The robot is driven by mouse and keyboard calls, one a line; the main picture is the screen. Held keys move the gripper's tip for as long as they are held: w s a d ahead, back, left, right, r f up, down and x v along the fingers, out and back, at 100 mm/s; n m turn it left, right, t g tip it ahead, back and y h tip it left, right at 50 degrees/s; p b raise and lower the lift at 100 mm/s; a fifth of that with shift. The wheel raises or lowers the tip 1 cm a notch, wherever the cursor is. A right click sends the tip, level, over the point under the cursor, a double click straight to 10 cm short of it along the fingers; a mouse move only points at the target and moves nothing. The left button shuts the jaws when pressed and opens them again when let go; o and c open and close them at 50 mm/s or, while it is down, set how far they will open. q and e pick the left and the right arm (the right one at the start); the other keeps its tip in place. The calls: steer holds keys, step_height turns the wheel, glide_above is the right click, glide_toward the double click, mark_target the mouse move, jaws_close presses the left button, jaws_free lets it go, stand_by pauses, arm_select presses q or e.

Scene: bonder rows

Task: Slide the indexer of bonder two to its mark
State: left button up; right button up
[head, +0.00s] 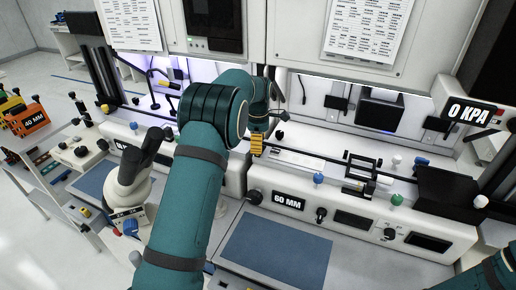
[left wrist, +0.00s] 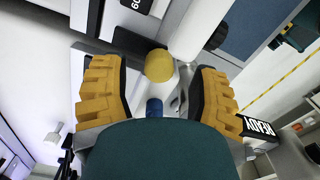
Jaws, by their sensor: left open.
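My left gripper (head: 257,143) hangs over the left part of the machine with the "60 MM" display (head: 288,201). In the left wrist view, its two yellow-padded fingers are apart, with a round yellow knob (left wrist: 159,65) between their tips. No contact with the knob shows. A blue cylinder (left wrist: 154,108) sits just below the knob in that picture. My arm and gripper hide the knob in the head view. A black frame (head: 360,165) lies on the machine's rail (head: 300,157). I cannot make out a mark. My right gripper is out of view.
A neighbouring machine with a yellow knob (head: 104,107) stands at left. A "0 KPA" display (head: 469,112) hangs at right. A blue mat (head: 275,250) lies clear in front. Upper cabinets (head: 290,50) overhang the work area.

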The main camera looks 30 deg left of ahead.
arm_select(q)
steer(key=shift+f, duration=1.15)
jaws_close()
steer(key=d, duration=0.6)
steer(key=d+p, duration=0.1)
steer(key=d, duration=0.2)
steer(key=shift+w+d, duration=0.3)
jaws_free()
